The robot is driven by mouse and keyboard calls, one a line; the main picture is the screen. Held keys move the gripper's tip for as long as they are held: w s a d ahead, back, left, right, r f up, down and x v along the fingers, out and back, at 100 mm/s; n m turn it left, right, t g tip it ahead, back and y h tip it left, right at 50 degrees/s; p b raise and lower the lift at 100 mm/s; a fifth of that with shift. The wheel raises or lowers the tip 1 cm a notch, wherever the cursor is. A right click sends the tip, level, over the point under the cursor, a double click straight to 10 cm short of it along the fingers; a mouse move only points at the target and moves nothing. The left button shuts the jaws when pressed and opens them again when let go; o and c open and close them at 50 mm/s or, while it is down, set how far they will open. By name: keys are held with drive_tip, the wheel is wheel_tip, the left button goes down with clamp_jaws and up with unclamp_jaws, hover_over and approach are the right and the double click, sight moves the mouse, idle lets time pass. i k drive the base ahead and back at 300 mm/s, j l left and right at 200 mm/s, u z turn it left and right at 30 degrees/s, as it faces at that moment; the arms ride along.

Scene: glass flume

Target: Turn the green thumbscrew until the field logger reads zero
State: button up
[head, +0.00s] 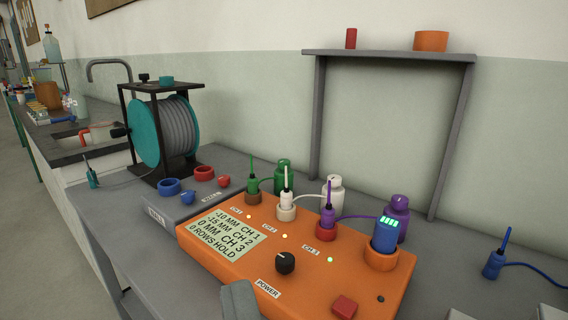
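The orange field logger (214,254) sits on the grey bench. Its screen (230,234) reads -10 mm for CH 1, -15 mm for CH 2, 0 mm for CH 3 and 0 rows hold. A green knobbed cylinder (283,180), which looks like the green thumbscrew, stands behind the logger, with a wire to the green plug (252,186) in a brown collar. White (332,190) and purple (399,212) cylinders stand in the same row. A grey block at the bottom edge looks like the tip of my gripper (240,299), apart from the green cylinder; its jaws are not clearly shown.
The logger carries a black knob (285,263), a red button (344,306) and a blue lit plug (385,236). A cable reel (145,132) stands at left beside red and blue rings. A grey frame (316,120) rises behind. A blue probe (494,262) is at right.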

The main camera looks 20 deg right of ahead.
sight(282, 162)
drive_tip(key=i+j+z, duration=0.3)
drive_tip(key=j+z, duration=0.15)
drive_tip(key=i+j+z, duration=0.2)
drive_tip(key=j, duration=0.25)
drive_tip(key=j+z, duration=0.25)
